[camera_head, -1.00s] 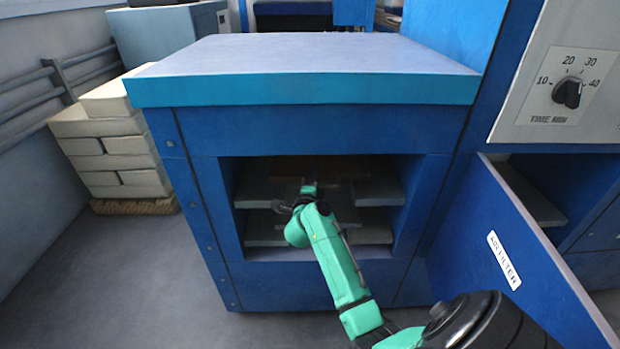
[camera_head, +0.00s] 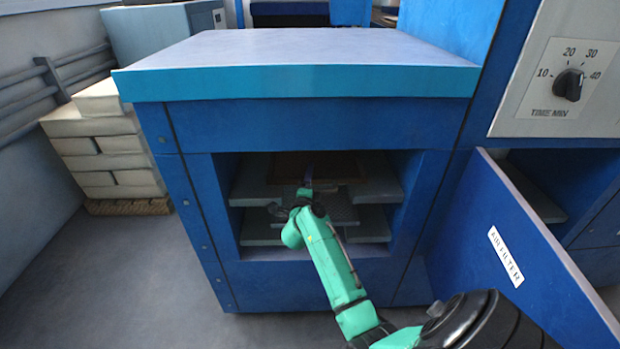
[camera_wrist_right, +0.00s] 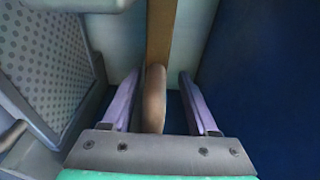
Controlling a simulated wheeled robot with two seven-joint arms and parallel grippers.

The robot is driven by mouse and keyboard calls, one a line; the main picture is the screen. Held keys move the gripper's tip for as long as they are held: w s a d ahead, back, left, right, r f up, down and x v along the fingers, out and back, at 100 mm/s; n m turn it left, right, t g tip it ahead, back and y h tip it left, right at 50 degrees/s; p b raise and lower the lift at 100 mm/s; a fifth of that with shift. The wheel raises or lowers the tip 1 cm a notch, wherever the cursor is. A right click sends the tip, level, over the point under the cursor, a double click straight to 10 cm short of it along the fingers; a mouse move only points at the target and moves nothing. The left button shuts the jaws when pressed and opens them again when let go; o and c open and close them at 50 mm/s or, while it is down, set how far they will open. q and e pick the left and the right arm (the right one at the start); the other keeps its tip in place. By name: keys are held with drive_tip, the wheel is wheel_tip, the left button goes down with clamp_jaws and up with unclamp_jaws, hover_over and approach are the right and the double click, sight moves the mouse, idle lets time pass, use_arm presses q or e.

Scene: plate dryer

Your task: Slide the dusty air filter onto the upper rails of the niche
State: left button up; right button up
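The dusty air filter shows as a brown panel (camera_head: 340,166) inside the niche (camera_head: 310,257), at the level of the upper rails (camera_head: 379,188). Whether it sits fully on both rails is hard to tell. In the right wrist view its brown front edge (camera_wrist_right: 161,32) runs vertically, with a rounded brown handle (camera_wrist_right: 154,98) on it. My right gripper (camera_head: 307,172) reaches into the niche in front of the filter. Its two purple fingers (camera_wrist_right: 158,104) stand open on both sides of the handle, with a gap on each side. My left gripper is not in view.
A grey perforated panel (camera_wrist_right: 45,55) lies beside the fingers in the wrist view and below the filter in the head view. The blue door (camera_head: 520,255) labelled AIR FILTER stands open at the right. Stacked pale blocks (camera_head: 100,140) stand at the left.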

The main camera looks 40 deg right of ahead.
drive_tip(key=shift+s+a, duration=0.1)
drive_tip(key=shift+s+a, duration=0.25)
drive_tip(key=shift+a, duration=0.05)
drive_tip(key=p+v, duration=0.1)
drive_tip(key=v, duration=0.4)
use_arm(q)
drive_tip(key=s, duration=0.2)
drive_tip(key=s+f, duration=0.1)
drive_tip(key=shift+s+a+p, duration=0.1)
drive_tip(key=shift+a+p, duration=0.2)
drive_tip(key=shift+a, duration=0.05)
use_arm(e)
drive_tip(key=v, duration=0.8)
drive_tip(key=shift+s+a, duration=0.2)
drive_tip(key=shift+a, duration=0.05)
